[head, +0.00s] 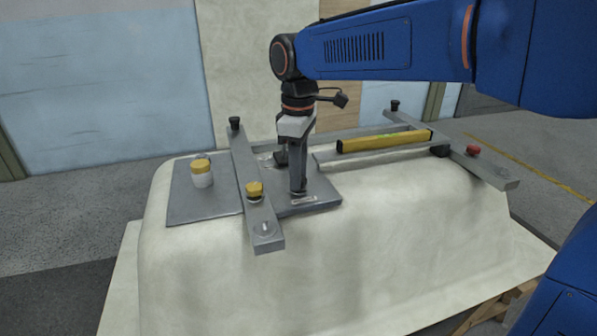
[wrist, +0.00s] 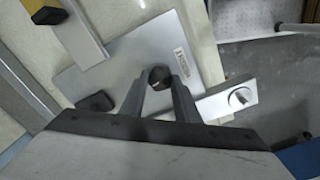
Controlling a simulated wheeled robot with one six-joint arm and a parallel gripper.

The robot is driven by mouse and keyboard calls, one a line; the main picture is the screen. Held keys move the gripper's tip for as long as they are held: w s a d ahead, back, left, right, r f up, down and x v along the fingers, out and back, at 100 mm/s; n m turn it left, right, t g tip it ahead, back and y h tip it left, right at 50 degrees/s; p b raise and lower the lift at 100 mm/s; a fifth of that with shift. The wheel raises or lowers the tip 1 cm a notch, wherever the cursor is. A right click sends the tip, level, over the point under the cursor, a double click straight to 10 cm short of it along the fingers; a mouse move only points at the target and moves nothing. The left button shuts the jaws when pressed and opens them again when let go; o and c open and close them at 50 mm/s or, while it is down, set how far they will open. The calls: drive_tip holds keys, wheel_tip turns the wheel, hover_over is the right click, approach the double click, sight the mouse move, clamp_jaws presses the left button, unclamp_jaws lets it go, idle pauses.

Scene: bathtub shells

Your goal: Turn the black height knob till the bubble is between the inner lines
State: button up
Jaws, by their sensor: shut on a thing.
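The black height knob (wrist: 160,77) sits between the two fingertips of my gripper (wrist: 160,88) in the wrist view, and the fingers are shut on it. In the head view my gripper (head: 292,180) points down over a grey metal plate on the tub shell, and its fingers hide the knob. A yellow spirit level (head: 383,141) lies along a metal bar right of my gripper. Its bubble and lines are too small to read.
The pale upturned tub shell (head: 330,265) carries the plate (head: 200,205) and metal bars. A white pot with a yellow lid (head: 202,173) stands left. A yellow knob (head: 254,189), a red knob (head: 473,150) and other black knobs (head: 235,123) sit on the bars.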

drive_tip(key=shift+m, duration=1.5)
drive_tip(key=o, duration=1)
drive_tip(key=shift+o, duration=0.2)
wheel_tip(320, 180, up, 18)
drive_tip(key=shift+f, duration=0.25)
